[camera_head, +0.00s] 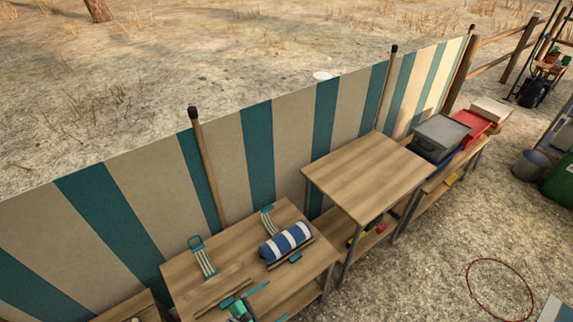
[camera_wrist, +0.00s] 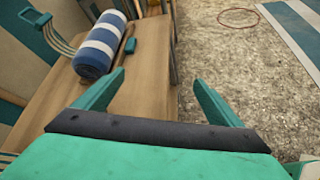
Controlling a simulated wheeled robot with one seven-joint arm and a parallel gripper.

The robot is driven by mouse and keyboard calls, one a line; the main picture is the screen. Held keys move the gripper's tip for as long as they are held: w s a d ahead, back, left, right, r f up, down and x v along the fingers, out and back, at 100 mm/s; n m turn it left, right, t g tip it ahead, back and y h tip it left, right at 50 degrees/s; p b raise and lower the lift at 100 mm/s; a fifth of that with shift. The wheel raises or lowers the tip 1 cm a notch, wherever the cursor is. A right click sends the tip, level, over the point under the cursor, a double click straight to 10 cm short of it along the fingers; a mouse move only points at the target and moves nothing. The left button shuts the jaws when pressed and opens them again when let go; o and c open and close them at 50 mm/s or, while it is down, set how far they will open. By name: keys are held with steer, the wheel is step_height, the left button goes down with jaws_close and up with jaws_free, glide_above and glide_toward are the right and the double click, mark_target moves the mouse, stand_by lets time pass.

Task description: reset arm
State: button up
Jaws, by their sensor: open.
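My gripper shows in the wrist view (camera_wrist: 158,78) with its two teal fingers spread wide apart and nothing between them. It hangs over the front edge of the low wooden table (camera_head: 225,262). A blue and white striped roll (camera_head: 286,242) lies on this table, ahead and left of the fingers in the wrist view (camera_wrist: 99,45), apart from them. In the head view, green and teal parts at the bottom edge look like my gripper, partly cut off.
Two teal-framed strap pieces (camera_head: 203,258) (camera_head: 268,221) and a small teal item (camera_head: 295,257) lie around the roll. A taller bare table (camera_head: 367,172) stands to the right, with a grey bin (camera_head: 440,134) beyond. A striped windbreak (camera_head: 290,140) runs behind. Gravel with a red hoop (camera_head: 500,290) is open.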

steer(key=s+d+m+y, duration=0.3)
steer(key=s+m+y, duration=0.1)
steer(key=s, duration=0.5)
steer(key=s+d+m+y, duration=0.3)
steer(key=s+m+y, duration=0.15)
steer(key=s, duration=0.45)
steer(key=s+r+m+t, duration=0.3)
steer(key=s+r+m, duration=0.2)
steer(key=r, duration=0.7)
steer(key=s+a+r+m+t, duration=0.1)
steer(key=s+r+m+t, duration=0.2)
steer(key=r+m, duration=0.6)
step_height(320, 180, up, 4)
steer(key=shift+s, duration=1.1)
